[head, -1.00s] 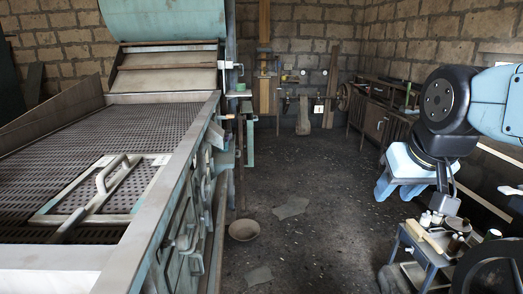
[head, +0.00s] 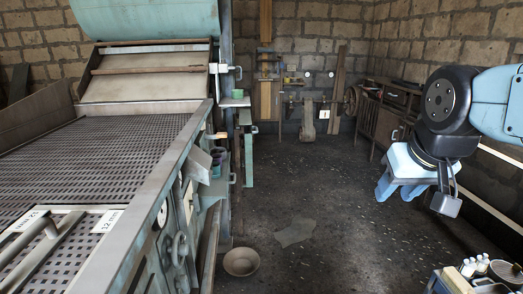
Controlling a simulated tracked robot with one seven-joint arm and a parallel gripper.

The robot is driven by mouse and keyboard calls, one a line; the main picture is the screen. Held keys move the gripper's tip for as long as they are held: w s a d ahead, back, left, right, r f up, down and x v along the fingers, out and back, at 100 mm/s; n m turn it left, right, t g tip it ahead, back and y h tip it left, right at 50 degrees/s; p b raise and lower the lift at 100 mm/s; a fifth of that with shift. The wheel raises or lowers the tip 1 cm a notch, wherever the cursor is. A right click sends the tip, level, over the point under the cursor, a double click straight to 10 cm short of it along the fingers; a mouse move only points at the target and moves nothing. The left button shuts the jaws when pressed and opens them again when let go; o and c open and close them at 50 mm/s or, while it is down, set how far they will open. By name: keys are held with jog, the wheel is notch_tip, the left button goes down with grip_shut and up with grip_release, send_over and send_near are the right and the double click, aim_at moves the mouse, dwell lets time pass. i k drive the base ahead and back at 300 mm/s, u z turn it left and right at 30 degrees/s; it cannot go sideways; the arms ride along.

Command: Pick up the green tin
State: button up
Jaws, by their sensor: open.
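A small green object (head: 237,93) stands on a little ledge at the right side of the big machine; it may be the green tin, but it is too small to be sure. My gripper (head: 446,205) hangs at the right of the head view, pointing down and empty, well apart from that object.
The large machine (head: 150,140) fills the left. A bowl (head: 241,262) lies on the floor beside it. A cart with bottles (head: 468,267) is cut off at lower right.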

aim_at(236, 94)
jog(key=i, duration=3.2)
jog(key=u, duration=1.35)
jog(key=i, duration=0.5)
jog(key=z, duration=0.05)
